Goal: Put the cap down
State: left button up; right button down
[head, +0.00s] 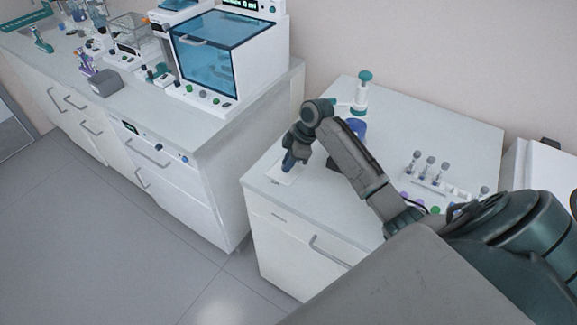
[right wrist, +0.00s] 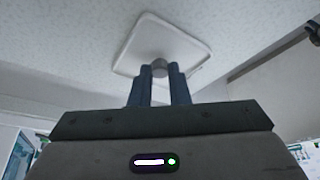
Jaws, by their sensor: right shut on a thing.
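My right gripper (head: 288,162) points down over a small white square tray (head: 279,179) near the left front corner of the near counter. In the right wrist view its two blue fingers (right wrist: 159,72) are shut on a small grey cap (right wrist: 159,66) at their tips. The tray (right wrist: 186,36) lies just beyond the cap in that view. I cannot tell whether the cap touches the tray. In the head view the cap is hidden by the fingers. My left gripper is not in view.
A white rack (head: 438,186) with several capped tubes stands on the right of this counter. A green-and-white dispenser (head: 362,92) and a blue object (head: 358,129) stand behind my right arm. A blue-windowed cabinet (head: 228,55) stands on the left counter. The counter around the tray is clear.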

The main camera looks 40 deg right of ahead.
jog(key=shift+r, duration=0.1)
jog(key=c, duration=1.4)
grip_release()
jog(key=shift+r, duration=0.2)
jog(key=shift+p+v, duration=4.25)
jog(key=shift+v, duration=1.6)
jog(key=shift+s, duration=0.1)
